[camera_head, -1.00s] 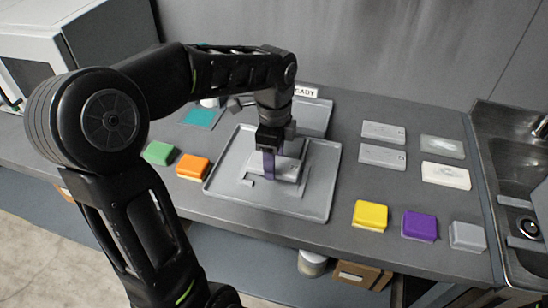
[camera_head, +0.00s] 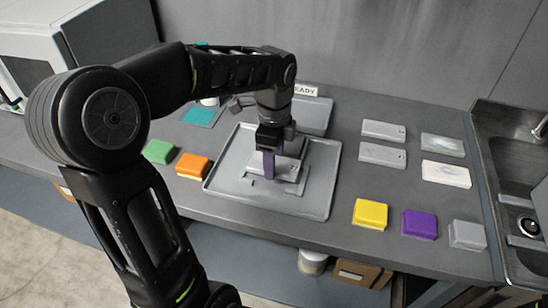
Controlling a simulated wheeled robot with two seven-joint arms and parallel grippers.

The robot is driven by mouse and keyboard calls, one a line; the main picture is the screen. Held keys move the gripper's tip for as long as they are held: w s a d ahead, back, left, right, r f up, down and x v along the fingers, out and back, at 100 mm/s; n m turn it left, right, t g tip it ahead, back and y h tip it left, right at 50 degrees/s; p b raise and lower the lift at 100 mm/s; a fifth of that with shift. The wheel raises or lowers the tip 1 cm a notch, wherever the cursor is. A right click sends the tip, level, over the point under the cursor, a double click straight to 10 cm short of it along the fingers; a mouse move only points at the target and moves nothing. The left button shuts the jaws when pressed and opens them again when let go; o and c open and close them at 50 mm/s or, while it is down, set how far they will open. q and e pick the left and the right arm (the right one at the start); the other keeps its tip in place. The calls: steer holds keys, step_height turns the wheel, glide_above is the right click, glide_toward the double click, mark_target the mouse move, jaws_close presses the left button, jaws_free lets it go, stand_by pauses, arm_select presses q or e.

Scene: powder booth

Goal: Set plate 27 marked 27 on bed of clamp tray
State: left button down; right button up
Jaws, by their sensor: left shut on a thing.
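My left gripper (camera_head: 270,165) is shut on a light grey plate (camera_head: 288,170), seen in the head view over the grey clamp tray (camera_head: 318,208). The gripper's purple fingers hide part of the plate, and its number is too small to read. The plate is at or just above the raised bed (camera_head: 262,190) in the middle of the tray; I cannot tell whether it touches. My right gripper does not show.
Several grey plates (camera_head: 383,131) lie to the right of the tray, before the sink (camera_head: 510,160). Yellow (camera_head: 370,214), purple (camera_head: 420,224) and grey blocks (camera_head: 467,235) line the front right. Orange (camera_head: 192,166) and green blocks (camera_head: 158,151) lie left. A second tray with a READY sign (camera_head: 305,91) stands behind.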

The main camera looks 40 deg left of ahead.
arm_select(q)
steer(key=shift+f, duration=0.45)
steer(key=shift+f+b, duration=0.2)
steer(key=shift+b, duration=0.15)
steer(key=shift+f, duration=0.35)
steer(key=shift+f, duration=0.15)
stand_by(0.8)
steer(key=shift+c, duration=2.2)
jaws_free()
steer(key=shift+w+r+b, duration=0.1)
steer(key=shift+r+b, duration=0.2)
steer(key=shift+r, duration=0.25)
step_height(320, 180, up, 7)
steer(key=shift+f, duration=0.15)
